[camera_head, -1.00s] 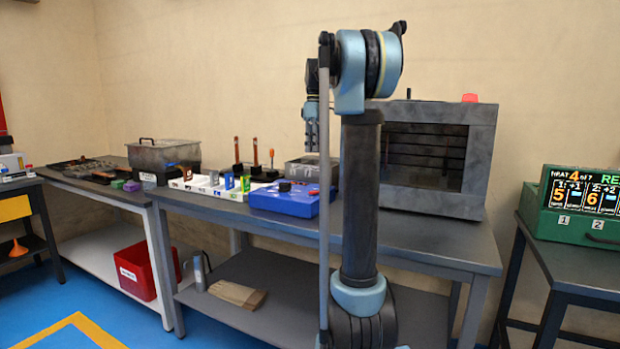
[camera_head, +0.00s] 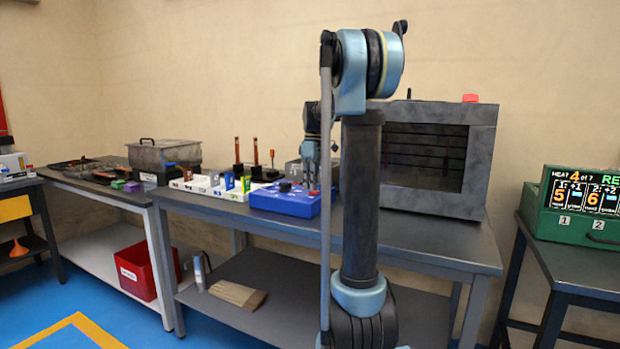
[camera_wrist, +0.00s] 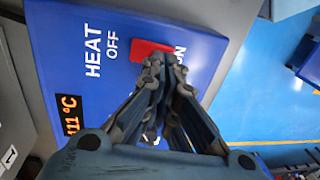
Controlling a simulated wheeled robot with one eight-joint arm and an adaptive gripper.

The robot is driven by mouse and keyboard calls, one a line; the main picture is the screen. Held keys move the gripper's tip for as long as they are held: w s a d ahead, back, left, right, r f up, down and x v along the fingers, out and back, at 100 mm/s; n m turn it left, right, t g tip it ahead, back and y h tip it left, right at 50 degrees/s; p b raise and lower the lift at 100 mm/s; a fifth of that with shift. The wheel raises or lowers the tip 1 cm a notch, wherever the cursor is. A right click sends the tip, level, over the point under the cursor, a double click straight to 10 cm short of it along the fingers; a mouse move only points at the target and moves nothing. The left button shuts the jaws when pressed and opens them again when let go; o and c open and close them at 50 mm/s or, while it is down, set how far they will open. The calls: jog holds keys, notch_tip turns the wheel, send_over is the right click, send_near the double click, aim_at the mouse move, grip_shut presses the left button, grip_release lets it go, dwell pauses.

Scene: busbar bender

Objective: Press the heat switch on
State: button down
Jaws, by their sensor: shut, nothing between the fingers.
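The blue heat control box (camera_head: 270,203) sits on the middle bench, and its top fills much of the wrist view (camera_wrist: 195,22). It bears the words HEAT, OFF and ON and an orange display (camera_wrist: 71,115) that seems to read 111 °C. The red heat switch (camera_wrist: 143,48) lies between OFF and ON. My gripper (camera_wrist: 158,66) is shut and empty, with its fingertips at the switch's lower edge, partly covering the ON label. I cannot tell whether they touch it or which way it is tipped. In the head view my gripper (camera_head: 312,184) is low over the box's right end.
A grey oven (camera_head: 425,200) stands right of the box, beyond my arm. A white rack with coloured pieces (camera_head: 205,189) stands to its left. A grey bin (camera_head: 308,170) is close behind my gripper. A green display case (camera_head: 570,223) is at far right.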

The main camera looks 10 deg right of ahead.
jog(key=shift+f, duration=0.15)
jog(key=shift+s+a+f, duration=0.1)
jog(key=shift+s+f, duration=0.1)
jog(key=shift+f, duration=0.1)
jog(key=shift+s+a+f+t+h, duration=0.1)
jog(key=shift+s+f+t+h, duration=0.05)
jog(key=shift+t+h, duration=0.25)
jog(key=shift+s+a+f+t+h, duration=0.15)
jog(key=shift+t+h, duration=0.15)
jog(key=shift+t, duration=0.2)
jog(key=shift+s, duration=0.2)
